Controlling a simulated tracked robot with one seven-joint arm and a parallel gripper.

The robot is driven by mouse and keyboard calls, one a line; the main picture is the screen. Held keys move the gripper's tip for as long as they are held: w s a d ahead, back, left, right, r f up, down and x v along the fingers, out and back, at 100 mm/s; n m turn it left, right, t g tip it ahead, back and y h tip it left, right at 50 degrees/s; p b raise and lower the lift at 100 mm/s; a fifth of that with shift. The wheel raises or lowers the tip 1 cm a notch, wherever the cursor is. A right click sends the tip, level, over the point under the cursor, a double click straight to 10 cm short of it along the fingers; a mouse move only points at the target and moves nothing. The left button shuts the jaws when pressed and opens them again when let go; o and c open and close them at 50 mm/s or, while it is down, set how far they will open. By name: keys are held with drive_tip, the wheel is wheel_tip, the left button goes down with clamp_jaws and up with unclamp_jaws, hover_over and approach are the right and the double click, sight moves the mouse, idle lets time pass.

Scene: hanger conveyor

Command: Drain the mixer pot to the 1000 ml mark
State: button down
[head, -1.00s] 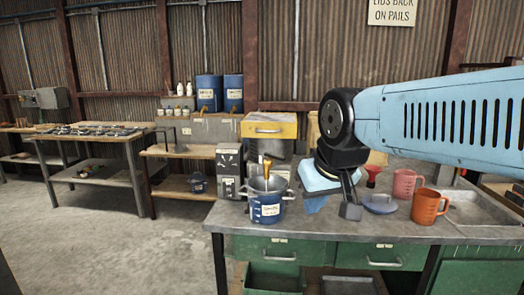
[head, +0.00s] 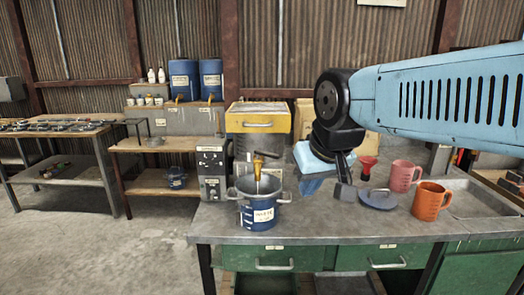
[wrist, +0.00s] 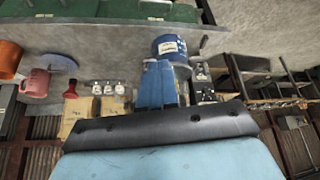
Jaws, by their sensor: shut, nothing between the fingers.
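A blue pot (head: 259,215) with a grey rim, side handles, a white label and scale marks stands on the grey bench's front left. A brass fitting (head: 262,163) with a thin rod shows over its mouth; I cannot tell if they are joined. The liquid level cannot be read. The pot's side also shows at the top of the wrist view (wrist: 169,45). My gripper (head: 309,190) hangs over the bench, right of and behind the pot, apart from it. Its blue fingers are shut and empty, and show in the wrist view (wrist: 157,65).
A blue lid-like disc (head: 379,199), a red funnel (head: 367,168), a pink jug (head: 403,176) and an orange jug (head: 430,201) stand to the right. A grey switch box (head: 212,175) stands left of the pot. A yellow drawer unit (head: 258,119) is behind. Floor at left is clear.

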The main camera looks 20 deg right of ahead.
drive_tip(key=shift+r, duration=0.1)
drive_tip(key=w+a+r+m+g+h, duration=0.1)
drive_tip(key=w+a+r+m+h, duration=0.3)
drive_tip(key=w, duration=0.8)
drive_tip(key=w+a+r+m+g+y, duration=0.1)
drive_tip(key=w+m+g, duration=0.1)
drive_tip(key=w+m, duration=0.65)
drive_tip(key=w+d+f+n, duration=0.2)
drive_tip(key=w+d+f, duration=0.4)
drive_tip(key=w+f, duration=0.2)
drive_tip(key=shift+f, duration=0.6)
drive_tip(key=shift+a+n, duration=0.2)
drive_tip(key=shift+n, duration=0.25)
